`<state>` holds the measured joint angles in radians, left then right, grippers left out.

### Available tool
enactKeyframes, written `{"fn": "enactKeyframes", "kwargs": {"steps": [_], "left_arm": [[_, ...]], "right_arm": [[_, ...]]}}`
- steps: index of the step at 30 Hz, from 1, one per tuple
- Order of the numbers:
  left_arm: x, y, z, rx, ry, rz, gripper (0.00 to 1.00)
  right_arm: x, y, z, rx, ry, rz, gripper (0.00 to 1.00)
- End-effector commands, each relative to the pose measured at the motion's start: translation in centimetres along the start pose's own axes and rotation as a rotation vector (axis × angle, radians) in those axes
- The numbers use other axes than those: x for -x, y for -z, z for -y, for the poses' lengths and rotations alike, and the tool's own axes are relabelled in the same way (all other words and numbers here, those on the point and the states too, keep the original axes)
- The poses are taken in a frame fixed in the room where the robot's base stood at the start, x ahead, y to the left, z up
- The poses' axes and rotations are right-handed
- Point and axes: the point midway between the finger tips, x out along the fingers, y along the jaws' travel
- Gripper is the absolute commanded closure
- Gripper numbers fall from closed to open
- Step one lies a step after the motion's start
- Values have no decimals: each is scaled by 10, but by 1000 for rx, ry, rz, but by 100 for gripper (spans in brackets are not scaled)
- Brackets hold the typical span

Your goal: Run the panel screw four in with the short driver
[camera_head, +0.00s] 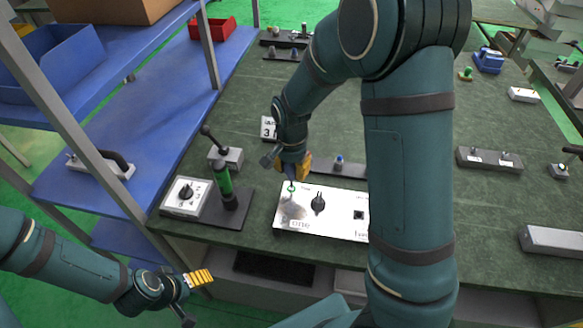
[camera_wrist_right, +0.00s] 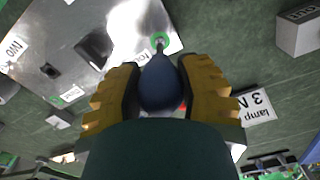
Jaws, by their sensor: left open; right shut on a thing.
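The pale panel plate (camera_head: 300,211) lies on the green workbench with a black knob (camera_head: 318,203) on it. A green-ringed screw spot (camera_head: 291,187) is at its upper left corner; the ring also shows in the right wrist view (camera_wrist_right: 160,40). My right gripper (camera_head: 292,168) is over this corner, shut on the short driver with a dark blue handle (camera_wrist_right: 161,84). The driver's thin shank points at the green ring; whether its tip touches the screw I cannot tell. The screw itself is mostly hidden. My left gripper (camera_head: 200,279) is open and empty, off the bench's front edge.
A lamp label block (camera_wrist_right: 257,106) stands near my right gripper. My right arm hides the panel's right end. Blue shelving (camera_head: 150,130) is at left.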

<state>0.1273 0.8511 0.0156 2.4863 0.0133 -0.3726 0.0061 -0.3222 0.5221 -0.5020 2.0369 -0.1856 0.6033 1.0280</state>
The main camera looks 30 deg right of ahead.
Motion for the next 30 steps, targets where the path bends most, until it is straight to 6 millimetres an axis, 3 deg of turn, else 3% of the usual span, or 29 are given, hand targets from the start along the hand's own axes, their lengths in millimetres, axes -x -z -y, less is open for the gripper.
{"fn": "enactKeyframes", "kwargs": {"steps": [8, 24, 30], "left_arm": [[1, 0, 0, 0, 0, 0, 25], [32, 4, -12, 0, 0, 0, 25], [33, 4, -12, 0, 0, 0, 25]], "right_arm": [[1, 0, 0, 0, 0, 0, 100], [39, 0, 0, 0, 1, 0, 100], [40, 0, 0, 0, 0, 0, 100]]}}
